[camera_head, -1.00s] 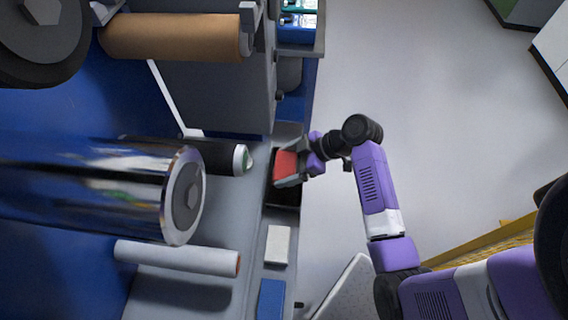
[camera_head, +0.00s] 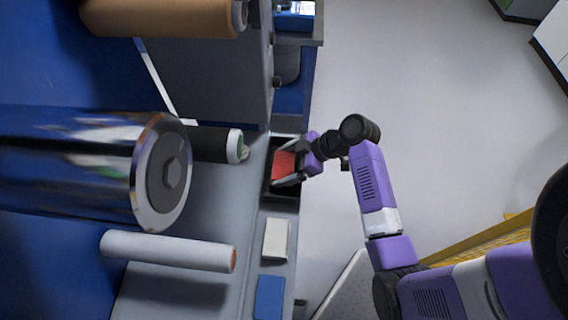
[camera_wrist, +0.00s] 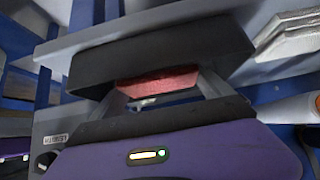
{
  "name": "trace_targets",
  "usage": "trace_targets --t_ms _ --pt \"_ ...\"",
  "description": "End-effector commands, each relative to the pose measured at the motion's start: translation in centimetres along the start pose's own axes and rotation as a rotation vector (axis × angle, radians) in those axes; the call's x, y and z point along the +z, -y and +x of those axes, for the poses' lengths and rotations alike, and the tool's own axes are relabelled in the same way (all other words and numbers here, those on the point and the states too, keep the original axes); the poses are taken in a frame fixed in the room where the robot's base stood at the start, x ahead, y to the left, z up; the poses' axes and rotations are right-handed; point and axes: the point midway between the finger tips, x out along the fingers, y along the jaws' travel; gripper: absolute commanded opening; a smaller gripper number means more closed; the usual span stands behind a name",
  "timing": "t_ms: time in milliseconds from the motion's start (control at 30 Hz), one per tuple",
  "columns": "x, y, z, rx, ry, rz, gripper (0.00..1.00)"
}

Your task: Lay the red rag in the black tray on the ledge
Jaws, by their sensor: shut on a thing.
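The red rag (camera_head: 284,164) is held between the fingers of my gripper (camera_head: 284,168), which is shut on it. In the head view the rag is over the black tray (camera_head: 287,193) on the ledge, with dark tray parts showing around it. I cannot tell whether the rag touches the tray floor. In the wrist view the rag (camera_wrist: 157,78) shows as a red strip between the grey fingers, in front of a dark wall that looks like the tray (camera_wrist: 160,48). The rag's lower part is hidden.
A white block (camera_head: 276,239) and a blue block (camera_head: 269,297) lie on the ledge below the tray. A black roller (camera_head: 212,143), a large chrome roller (camera_head: 70,160) and a white roller (camera_head: 170,251) lie to the left. Open floor is at right.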

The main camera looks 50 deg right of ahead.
Motion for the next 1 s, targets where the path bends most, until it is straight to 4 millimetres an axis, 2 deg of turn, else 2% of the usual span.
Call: trace_targets --t_ms 667,700,733,1000 --pt "0.82 -0.01 0.81 0.0 0.0 0.0 0.45" --pt "0.79 -0.01 0.78 0.0 0.0 0.0 0.94" --pt "0.77 -0.01 0.76 0.0 0.0 0.0 1.0" --pt "0.75 -0.01 0.6 0.0 0.0 0.0 1.0"
